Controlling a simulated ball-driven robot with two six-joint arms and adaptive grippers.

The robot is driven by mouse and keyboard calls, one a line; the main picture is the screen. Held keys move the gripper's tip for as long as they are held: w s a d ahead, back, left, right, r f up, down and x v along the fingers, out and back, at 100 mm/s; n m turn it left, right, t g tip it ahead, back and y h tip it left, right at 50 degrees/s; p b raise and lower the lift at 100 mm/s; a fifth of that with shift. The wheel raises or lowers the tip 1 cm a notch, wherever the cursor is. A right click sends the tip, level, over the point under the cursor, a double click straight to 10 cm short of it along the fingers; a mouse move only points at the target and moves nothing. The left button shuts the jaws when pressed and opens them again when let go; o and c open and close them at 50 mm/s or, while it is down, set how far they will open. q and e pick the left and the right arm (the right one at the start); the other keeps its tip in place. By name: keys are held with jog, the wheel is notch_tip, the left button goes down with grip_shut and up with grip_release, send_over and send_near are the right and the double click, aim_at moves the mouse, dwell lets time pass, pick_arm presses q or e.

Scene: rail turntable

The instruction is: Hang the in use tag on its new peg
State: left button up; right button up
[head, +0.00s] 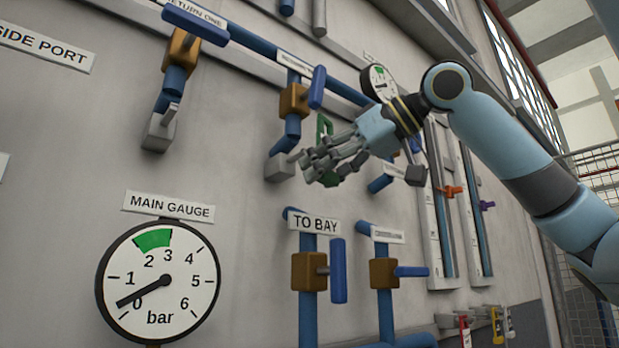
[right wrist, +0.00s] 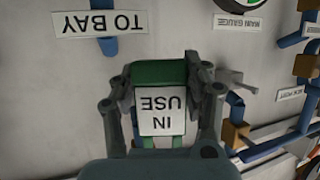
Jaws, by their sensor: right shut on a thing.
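The in use tag (right wrist: 162,108) is a green frame with a white plate that reads IN USE, upside down in the right wrist view. My right gripper (right wrist: 160,85) is shut on it, with a finger on either side of its green end. In the head view, the right gripper (head: 312,164) is in front of the wall at the middle, above the TO BAY label. A green part of the tag (head: 324,125) shows just above the fingers. I cannot make out a bare peg for the tag. My left gripper is not in view.
The TO BAY label (head: 315,225) and its blue-handled valve (head: 309,271) are below the gripper. The main gauge (head: 158,280) is at lower left, its needle near 0. Pipes and valves (head: 293,99) stick out above. Several coloured tags (head: 497,325) hang at lower right.

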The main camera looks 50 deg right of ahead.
jog(key=shift+s+d+f+h, duration=0.2)
jog(key=shift+d+h, duration=0.1)
jog(key=shift+d, duration=0.2)
jog(key=shift+s+m+b, duration=0.1)
jog(key=shift+m+b, duration=0.2)
jog(key=w+d+f+p, duration=0.1)
jog(key=w+p, duration=0.8)
jog(key=w, duration=0.1)
jog(key=shift+w+f, duration=0.2)
jog(key=shift+f, duration=0.05)
jog(key=shift+d, duration=0.1)
dwell(0.7)
jog(key=o, duration=1)
